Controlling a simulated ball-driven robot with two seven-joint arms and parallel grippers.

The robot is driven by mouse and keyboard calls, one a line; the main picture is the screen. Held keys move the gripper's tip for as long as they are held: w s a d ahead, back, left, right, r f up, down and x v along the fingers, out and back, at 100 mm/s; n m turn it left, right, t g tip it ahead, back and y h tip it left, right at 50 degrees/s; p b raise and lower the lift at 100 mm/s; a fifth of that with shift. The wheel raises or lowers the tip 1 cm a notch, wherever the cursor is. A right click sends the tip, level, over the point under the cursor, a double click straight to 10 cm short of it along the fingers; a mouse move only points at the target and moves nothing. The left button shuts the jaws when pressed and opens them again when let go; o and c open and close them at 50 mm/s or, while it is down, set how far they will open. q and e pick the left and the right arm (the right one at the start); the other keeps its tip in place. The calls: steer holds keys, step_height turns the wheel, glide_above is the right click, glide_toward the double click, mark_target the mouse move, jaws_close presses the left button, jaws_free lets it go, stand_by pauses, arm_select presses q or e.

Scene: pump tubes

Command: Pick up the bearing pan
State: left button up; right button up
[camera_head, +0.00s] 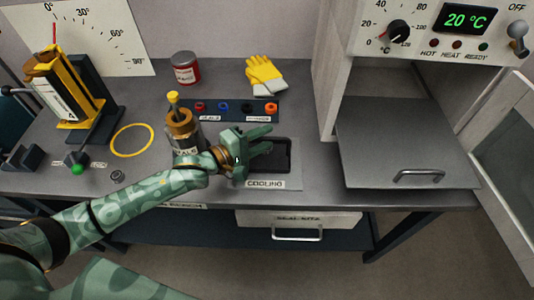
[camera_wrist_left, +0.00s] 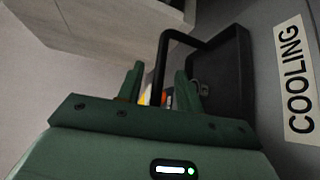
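The bearing pan appears to be the black rectangular tray (camera_head: 284,158) on the plate labelled COOLING in the head view. In the left wrist view the black pan (camera_wrist_left: 232,75) shows at upper right with a raised bar-like handle. My left gripper (camera_head: 266,142) reaches over the pan from the left and hides part of it. Its two fingers are apart in the left wrist view (camera_wrist_left: 157,88), with the handle bar showing between them. I cannot tell whether they touch it. What lies in the pan is mostly hidden. My right gripper is not in view.
A strip with coloured rings (camera_head: 225,108), a red can (camera_head: 185,68) and yellow gloves (camera_head: 264,75) lie behind. An oven with its door lowered (camera_head: 400,150) is at right.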

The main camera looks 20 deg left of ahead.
arm_select(q)
steer(key=shift+c, duration=0.4)
steer(key=shift+r, duration=0.1)
jaws_close()
